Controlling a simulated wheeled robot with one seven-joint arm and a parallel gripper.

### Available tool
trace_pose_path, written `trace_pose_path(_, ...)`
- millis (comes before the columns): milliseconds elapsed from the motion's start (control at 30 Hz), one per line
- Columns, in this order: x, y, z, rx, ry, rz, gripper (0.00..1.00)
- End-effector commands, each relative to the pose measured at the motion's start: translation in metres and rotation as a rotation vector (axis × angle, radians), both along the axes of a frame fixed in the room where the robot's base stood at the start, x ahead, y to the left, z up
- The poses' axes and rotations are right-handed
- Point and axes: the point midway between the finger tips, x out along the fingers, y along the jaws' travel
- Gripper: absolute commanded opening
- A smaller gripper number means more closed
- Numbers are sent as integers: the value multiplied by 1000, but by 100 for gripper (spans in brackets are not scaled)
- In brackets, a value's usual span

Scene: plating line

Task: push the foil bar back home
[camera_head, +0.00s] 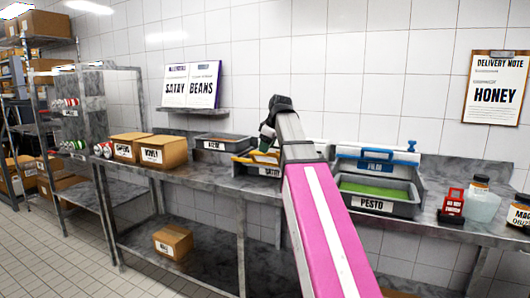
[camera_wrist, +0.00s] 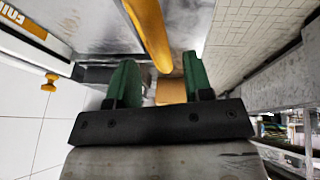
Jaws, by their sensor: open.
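The foil bar is yellow. In the wrist view the bar (camera_wrist: 150,30) runs down from the top edge, and its near end lies between my two green fingers, with gaps visible on both sides. My gripper (camera_wrist: 159,62) is open around that end. In the head view my gripper (camera_head: 266,141) is over the counter at the yellow-edged dispenser, and my pink arm hides much of it. A yellow part (camera_head: 243,159) shows left of the arm. The dispenser's label (camera_wrist: 12,10) in the wrist view is cut off and seems to read FOIL.
A blue-barred film dispenser (camera_head: 376,164) and a pesto tray (camera_head: 373,206) stand right of my arm. A red item (camera_head: 452,205) and jars (camera_head: 482,203) stand farther right. Cardboard boxes (camera_head: 164,153) and a grey tray (camera_head: 224,141) stand left.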

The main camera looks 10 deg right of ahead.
Motion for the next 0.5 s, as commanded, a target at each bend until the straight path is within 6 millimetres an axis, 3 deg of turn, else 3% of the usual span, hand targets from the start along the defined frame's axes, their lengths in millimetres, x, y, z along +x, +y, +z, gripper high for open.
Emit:
trace_pose_path(200, 8, 5, -20, -1, 1, 0, 46)
trace_pose_path(500, 11, 6, -26, 0, -1, 0, 46)
